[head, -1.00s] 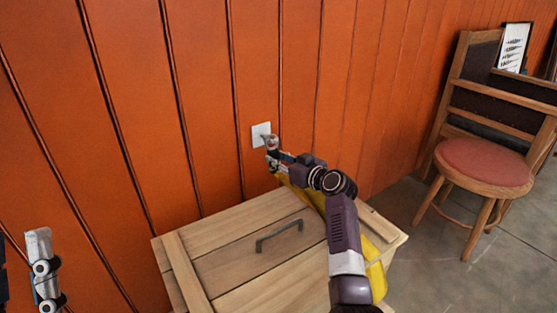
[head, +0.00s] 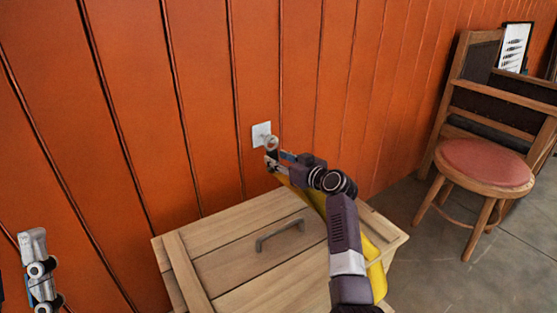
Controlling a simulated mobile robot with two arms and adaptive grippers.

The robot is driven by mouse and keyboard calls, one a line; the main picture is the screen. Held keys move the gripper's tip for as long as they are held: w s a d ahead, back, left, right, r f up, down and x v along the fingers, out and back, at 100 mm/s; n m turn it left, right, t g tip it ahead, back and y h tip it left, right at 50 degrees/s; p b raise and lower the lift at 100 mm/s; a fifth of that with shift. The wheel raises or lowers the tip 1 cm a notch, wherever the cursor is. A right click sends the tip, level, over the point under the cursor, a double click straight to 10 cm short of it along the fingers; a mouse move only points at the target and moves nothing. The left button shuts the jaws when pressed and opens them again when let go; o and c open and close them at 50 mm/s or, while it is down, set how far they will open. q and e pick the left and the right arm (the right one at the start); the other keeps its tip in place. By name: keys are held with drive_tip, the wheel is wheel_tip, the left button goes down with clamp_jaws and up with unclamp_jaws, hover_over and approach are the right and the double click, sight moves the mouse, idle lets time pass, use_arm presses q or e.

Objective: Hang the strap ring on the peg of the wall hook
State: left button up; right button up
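The wall hook's white plate (head: 260,131) is fixed to the orange wall, left of the picture's middle; its peg is hard to make out. The small pale strap ring (head: 271,142) shows right in front of the plate's lower right part. I cannot tell whether it is around the peg or only in front of it. The yellow strap (head: 374,272) runs along under my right arm and over the wooden box. My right gripper (head: 271,155) is just below the ring, touching or very near it; its finger gap is too small to read. My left gripper (head: 36,250) is at the lower left, away from the hook.
A wooden box (head: 200,262) with a dark handle (head: 280,235) stands against the wall below the hook. A wooden chair with a red seat (head: 486,162) stands at the right. The grey floor (head: 430,270) between box and chair is clear.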

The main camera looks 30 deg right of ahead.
drive_tip(key=shift+o, duration=0.9)
drive_tip(key=shift+s, duration=0.1)
